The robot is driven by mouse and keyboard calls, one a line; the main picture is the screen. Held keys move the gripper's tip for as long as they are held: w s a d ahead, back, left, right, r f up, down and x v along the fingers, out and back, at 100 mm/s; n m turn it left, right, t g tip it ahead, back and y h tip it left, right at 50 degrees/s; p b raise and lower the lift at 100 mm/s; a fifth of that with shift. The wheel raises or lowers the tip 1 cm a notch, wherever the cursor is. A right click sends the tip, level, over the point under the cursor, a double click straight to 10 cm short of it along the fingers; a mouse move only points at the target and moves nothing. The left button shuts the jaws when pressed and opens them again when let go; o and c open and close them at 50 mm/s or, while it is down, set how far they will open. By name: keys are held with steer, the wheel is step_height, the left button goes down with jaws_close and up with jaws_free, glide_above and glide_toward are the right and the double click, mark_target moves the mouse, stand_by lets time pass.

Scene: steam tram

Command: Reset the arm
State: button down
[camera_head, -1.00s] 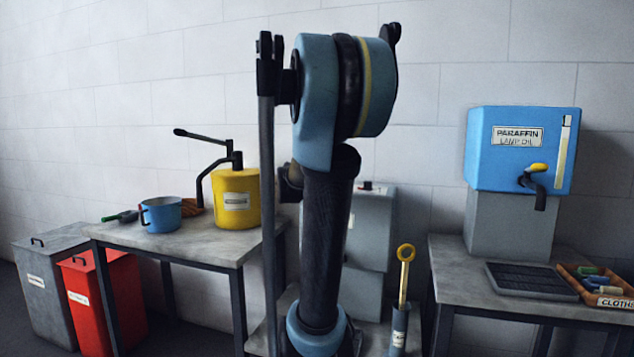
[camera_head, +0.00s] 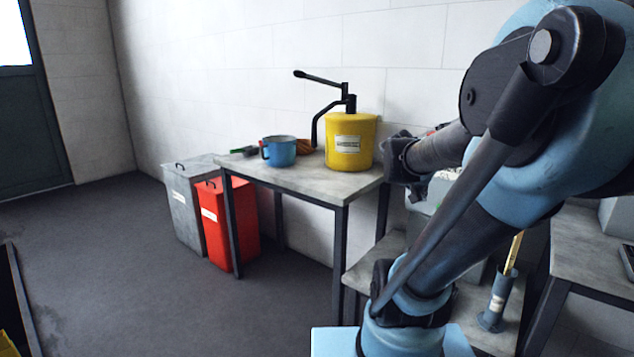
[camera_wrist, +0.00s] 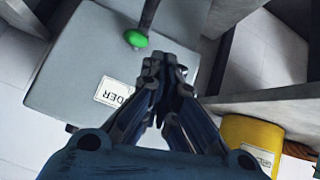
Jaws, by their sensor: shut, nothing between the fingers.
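My arm fills the right side of the head view, bent and leaning to the right. My gripper (camera_wrist: 166,72) shows in the wrist view with its fingers together and nothing between them. It is in front of a grey box (camera_wrist: 85,60) with a white label and beside a green knob (camera_wrist: 136,39) on a dark lever. Whether it touches the box I cannot tell. In the head view I cannot make out the fingertips behind the arm.
A table (camera_head: 300,185) bears a yellow pump can (camera_head: 349,142), also in the wrist view (camera_wrist: 250,140), and a blue mug (camera_head: 279,151). A red bin (camera_head: 228,222) and a grey bin (camera_head: 188,205) stand left of it. Open floor (camera_head: 120,270) lies at the left.

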steer(key=s+a+f+n+g+y, duration=0.2)
steer(key=s+a+f+n+y, duration=0.1)
steer(key=s+a+f, duration=0.3)
steer(key=s+a+f+n+g+y, duration=0.2)
steer(key=s+a+f, duration=0.4)
steer(key=s, duration=0.5)
steer(key=shift+s+a+f+n+g+y, duration=0.3)
steer(key=shift+a+f+n+y, duration=0.1)
steer(key=shift+a+y, duration=0.35)
steer(key=shift+w, duration=0.1)
steer(key=shift+w+f, duration=0.15)
steer(key=shift+w, duration=0.2)
